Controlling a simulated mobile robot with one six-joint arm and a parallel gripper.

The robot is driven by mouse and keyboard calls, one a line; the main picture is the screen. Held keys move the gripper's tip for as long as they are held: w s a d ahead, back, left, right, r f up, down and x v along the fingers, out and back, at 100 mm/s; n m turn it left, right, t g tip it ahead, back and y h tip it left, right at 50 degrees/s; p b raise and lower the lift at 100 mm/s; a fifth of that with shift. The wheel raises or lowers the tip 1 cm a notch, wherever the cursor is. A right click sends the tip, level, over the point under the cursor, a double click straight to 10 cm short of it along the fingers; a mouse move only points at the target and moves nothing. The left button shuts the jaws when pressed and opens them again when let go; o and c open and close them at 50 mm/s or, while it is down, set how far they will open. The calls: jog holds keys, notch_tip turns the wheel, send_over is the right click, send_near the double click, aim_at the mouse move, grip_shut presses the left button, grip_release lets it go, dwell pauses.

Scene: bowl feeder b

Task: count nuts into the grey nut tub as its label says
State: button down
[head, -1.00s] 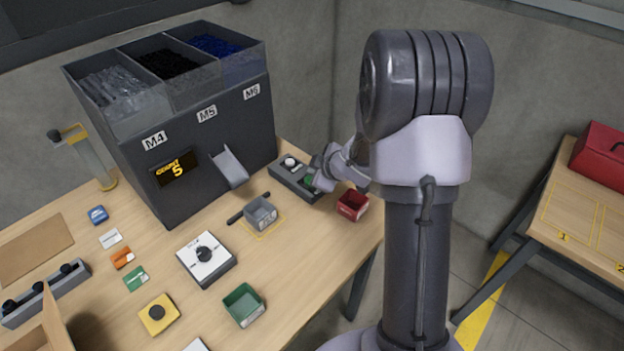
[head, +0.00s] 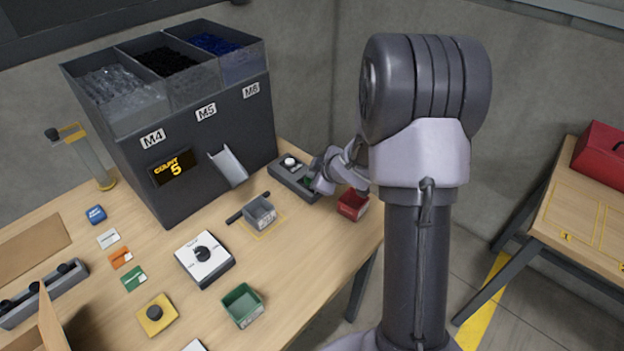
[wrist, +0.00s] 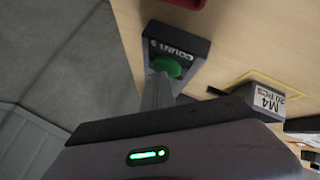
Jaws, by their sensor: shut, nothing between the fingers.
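The grey nut tub (head: 262,222) stands in a yellow outline on the bench, below the chute (head: 230,168) of the dark feeder (head: 205,145). The feeder has bins marked M4, M5 and M6, and its display (head: 172,168) reads COUNT 5. In the wrist view the tub's label (wrist: 266,100) seems to read M4, 20 PCS. My gripper (wrist: 160,78) is shut and empty, its tips at the green button (wrist: 168,66) on the dark button box (wrist: 190,48); contact is hard to tell. In the head view my wrist partly hides this box (head: 283,172). The tub's inside is unclear.
A white dial box (head: 214,270) stands left of the tub. A red tub (head: 352,205) is close by my wrist. A green tub (head: 242,306), a yellow button box (head: 155,315) and several coloured cards lie nearer the front. A dark bar lies beside the grey tub.

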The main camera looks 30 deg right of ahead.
jog(key=shift+f, duration=0.2)
dwell(0.4)
jog(key=shift+r+p, duration=0.75)
jog(key=shift+r, duration=0.1)
jog(key=shift+r, duration=0.1)
notch_tip(320, 180, up, 5)
jog(key=p, duration=0.5)
dwell(1.9)
